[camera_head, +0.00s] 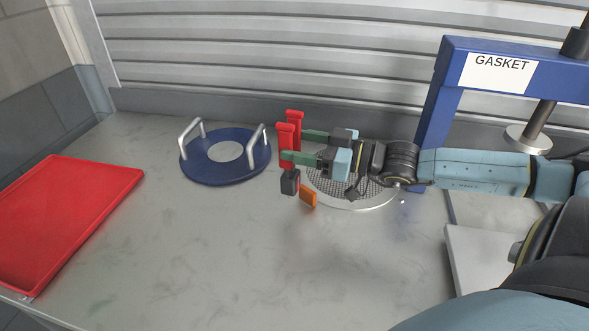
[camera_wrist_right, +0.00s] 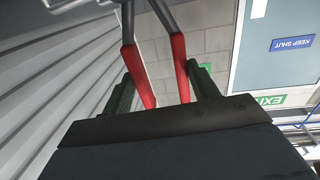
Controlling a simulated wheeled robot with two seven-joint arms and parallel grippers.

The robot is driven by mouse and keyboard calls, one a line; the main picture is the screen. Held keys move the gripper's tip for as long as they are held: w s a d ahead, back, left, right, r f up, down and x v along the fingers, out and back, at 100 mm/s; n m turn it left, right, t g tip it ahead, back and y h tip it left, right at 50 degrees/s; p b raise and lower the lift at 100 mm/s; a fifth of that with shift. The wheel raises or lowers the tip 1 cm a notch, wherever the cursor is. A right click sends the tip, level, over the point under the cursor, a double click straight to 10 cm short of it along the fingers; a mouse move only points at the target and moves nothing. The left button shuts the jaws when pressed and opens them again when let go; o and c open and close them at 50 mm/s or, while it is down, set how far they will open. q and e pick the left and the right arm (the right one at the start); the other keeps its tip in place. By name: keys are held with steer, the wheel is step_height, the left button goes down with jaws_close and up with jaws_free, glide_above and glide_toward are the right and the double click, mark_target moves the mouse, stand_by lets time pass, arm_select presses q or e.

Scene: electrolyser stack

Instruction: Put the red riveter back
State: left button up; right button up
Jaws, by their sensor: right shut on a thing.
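The red riveter shows as two red grips (camera_head: 287,136) between the blue disc and the round mesh plate in the head view. My right gripper (camera_head: 297,146) reaches in from the right with green fingers and is shut on the riveter. In the right wrist view the red grips (camera_wrist_right: 180,68) lie between my green fingers, with metal bars running on from them. A dark block and an orange block (camera_head: 307,199) show just below the grips; I cannot tell whether they belong to the riveter. My left gripper is not in view.
A red tray (camera_head: 100,175) lies at the left. A blue disc (camera_head: 205,176) with two metal handles is left of the riveter. A round mesh plate (camera_head: 352,206) lies under my right gripper. A blue press frame (camera_head: 437,110) marked GASKET stands at right. The front middle bench is clear.

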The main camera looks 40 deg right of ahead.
mark_target(290, 181)
steer(key=shift+w+f+b, duration=0.15)
steer(key=shift+f+b, duration=0.15)
steer(key=shift+f, duration=1.9)
steer(key=shift+f, duration=0.2)
steer(key=o, duration=0.8)
steer(key=shift+r, duration=0.1)
